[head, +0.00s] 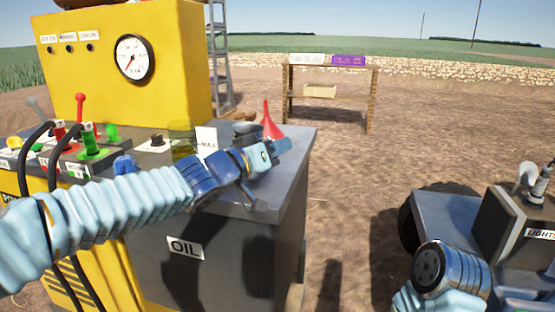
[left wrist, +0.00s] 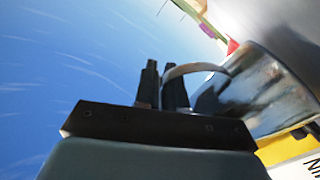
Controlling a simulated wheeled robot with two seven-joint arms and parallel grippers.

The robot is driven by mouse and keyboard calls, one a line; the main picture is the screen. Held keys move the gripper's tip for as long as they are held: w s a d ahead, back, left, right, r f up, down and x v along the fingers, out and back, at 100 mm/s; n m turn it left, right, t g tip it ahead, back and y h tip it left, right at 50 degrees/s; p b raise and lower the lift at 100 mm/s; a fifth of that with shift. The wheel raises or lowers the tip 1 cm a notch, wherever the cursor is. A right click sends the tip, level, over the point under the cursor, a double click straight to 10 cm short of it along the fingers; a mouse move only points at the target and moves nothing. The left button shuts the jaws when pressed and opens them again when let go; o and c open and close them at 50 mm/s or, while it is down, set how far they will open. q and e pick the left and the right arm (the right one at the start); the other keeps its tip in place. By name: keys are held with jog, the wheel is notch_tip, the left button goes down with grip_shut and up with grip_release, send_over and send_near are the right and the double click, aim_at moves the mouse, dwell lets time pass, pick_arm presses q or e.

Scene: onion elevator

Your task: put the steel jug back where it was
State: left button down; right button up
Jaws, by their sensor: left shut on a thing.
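The steel jug (left wrist: 262,92) shows in the left wrist view as a shiny rounded body with a curved handle. My left gripper (left wrist: 165,85) is shut on that handle. In the head view my left gripper (head: 279,148) is over the grey cabinet top (head: 290,165), beside a red funnel (head: 271,122). There the jug (head: 246,127) is mostly hidden behind my wrist, with only its dark upper part showing. I cannot tell whether its base touches the cabinet. Part of my right arm shows at the lower right; its fingers are out of view.
A glass vessel of yellowish oil (head: 182,139) and a white MAX card (head: 207,141) stand left of the jug. A yellow gauge panel (head: 180,65) rises behind the levers (head: 90,140). A wooden shelf (head: 328,92) stands farther back. The cabinet's right front top is clear.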

pick_arm(q)
jog(key=shift+f, duration=0.15)
jog(key=shift+f, duration=0.1)
jog(key=shift+f, duration=0.15)
jog(key=c, duration=1.2)
grip_release()
jog(key=shift+r, duration=0.3)
jog(key=shift+p+v, duration=1.2)
jog(key=shift+v, duration=4.85)
jog(key=shift+f, duration=0.1)
